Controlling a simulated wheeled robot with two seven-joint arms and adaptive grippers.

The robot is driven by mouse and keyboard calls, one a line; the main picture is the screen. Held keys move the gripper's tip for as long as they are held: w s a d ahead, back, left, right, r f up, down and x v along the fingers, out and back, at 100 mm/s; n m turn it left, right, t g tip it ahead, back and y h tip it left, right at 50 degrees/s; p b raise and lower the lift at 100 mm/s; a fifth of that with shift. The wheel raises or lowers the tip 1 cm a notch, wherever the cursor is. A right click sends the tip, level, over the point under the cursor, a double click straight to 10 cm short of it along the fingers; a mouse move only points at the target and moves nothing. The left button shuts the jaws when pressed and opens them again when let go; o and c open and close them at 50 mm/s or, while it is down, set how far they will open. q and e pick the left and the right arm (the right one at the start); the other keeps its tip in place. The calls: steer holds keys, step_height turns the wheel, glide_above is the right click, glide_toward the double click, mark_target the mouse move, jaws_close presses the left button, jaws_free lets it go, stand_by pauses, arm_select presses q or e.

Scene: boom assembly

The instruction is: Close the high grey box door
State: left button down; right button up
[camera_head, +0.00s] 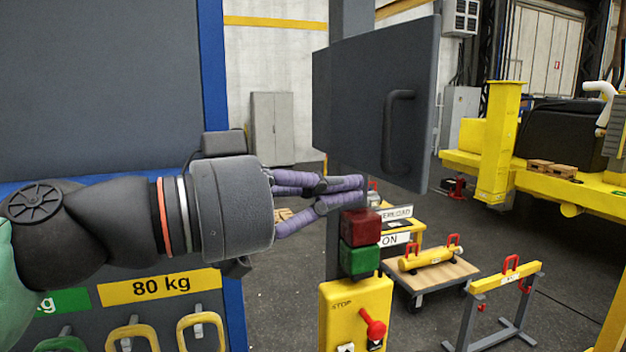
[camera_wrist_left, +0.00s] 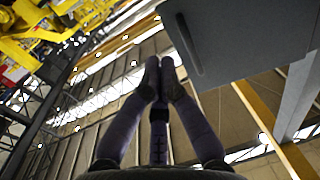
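The high grey box door (camera_head: 365,95) is a dark grey panel at the upper centre right, with a vertical bar handle (camera_head: 398,130) near its right edge. It stands at a slant to me. How far it is open cannot be told. The door (camera_wrist_left: 245,40) and its handle (camera_wrist_left: 187,43) also show in the left wrist view. My left gripper (camera_head: 358,184) has its purple fingers drawn together, with nothing seen between them. Its tips are just below and left of the handle. They look together in the left wrist view (camera_wrist_left: 160,68) too. My right gripper is out of view.
A grey post (camera_head: 345,15) shows behind the door. Below the fingertips are red and green lamps (camera_head: 360,228) on a yellow control box (camera_head: 350,305). A blue-framed panel (camera_head: 215,80) is at left. A cart (camera_head: 440,275) and yellow stand (camera_head: 505,278) are at lower right.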

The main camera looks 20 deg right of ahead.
mark_target(408, 178)
arm_select(q)
steer(key=d+p, duration=0.1)
steer(key=d, duration=0.2)
steer(key=w+d, duration=0.1)
steer(key=d, duration=0.2)
steer(key=d+p, duration=0.1)
steer(key=d, duration=0.2)
steer(key=shift+w+p, duration=0.35)
steer(key=shift+w, duration=0.05)
